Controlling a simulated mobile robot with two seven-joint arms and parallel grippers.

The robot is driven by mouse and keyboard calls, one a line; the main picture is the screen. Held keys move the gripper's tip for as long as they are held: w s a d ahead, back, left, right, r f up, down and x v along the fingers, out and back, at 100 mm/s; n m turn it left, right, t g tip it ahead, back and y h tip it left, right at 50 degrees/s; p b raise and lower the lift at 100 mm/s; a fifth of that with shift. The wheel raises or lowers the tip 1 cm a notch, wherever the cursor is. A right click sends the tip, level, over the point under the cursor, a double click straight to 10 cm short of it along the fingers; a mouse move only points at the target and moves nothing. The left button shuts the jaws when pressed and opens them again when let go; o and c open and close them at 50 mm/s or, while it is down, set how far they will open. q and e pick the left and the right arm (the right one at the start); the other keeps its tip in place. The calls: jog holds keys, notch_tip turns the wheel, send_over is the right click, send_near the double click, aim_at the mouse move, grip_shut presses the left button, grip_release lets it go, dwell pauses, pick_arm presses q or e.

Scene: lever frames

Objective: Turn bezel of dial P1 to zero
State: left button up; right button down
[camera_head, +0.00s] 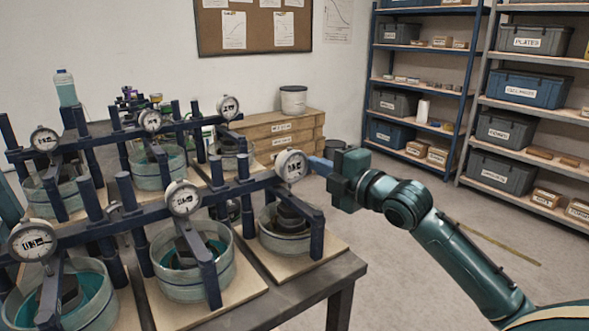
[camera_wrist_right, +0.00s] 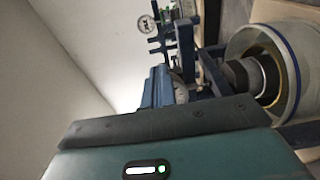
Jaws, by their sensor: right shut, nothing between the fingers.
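Several round white dial gauges sit on dark blue frames over glass basins; I cannot read which one is P1. The front-row right dial (camera_head: 291,166) is closest to my right gripper (camera_head: 318,164). That gripper is shut and empty, its blue fingers pointing left at the right side of this dial's rim. I cannot tell whether they touch. In the right wrist view the dial (camera_wrist_right: 181,92) is mostly hidden behind the fingers and gripper body. Other front-row dials are the middle one (camera_head: 183,198) and the left one (camera_head: 32,241). My left gripper is not in view.
The glass basin (camera_head: 283,240) and frame leg stand below the right dial on the table (camera_head: 335,270). Back-row dials, such as this one (camera_head: 228,107), stand behind. Wooden crates (camera_head: 275,128) and shelves (camera_head: 415,85) are farther back. Floor right of the table is clear.

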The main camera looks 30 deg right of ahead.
jog(key=shift+a+f, duration=0.3)
jog(key=shift+f, duration=0.55)
jog(key=shift+d+f, duration=0.1)
jog(key=shift+d, duration=0.15)
dwell(0.3)
jog(key=shift+s+d+f, duration=0.2)
jog(key=shift+s+d, duration=0.05)
jog(key=shift+s, duration=0.15)
jog(key=s, duration=0.3)
jog(key=s+d, duration=0.1)
jog(key=s, duration=0.1)
jog(key=shift+b, duration=0.3)
jog(key=shift+a+r, duration=0.1)
jog(key=shift+r, duration=0.1)
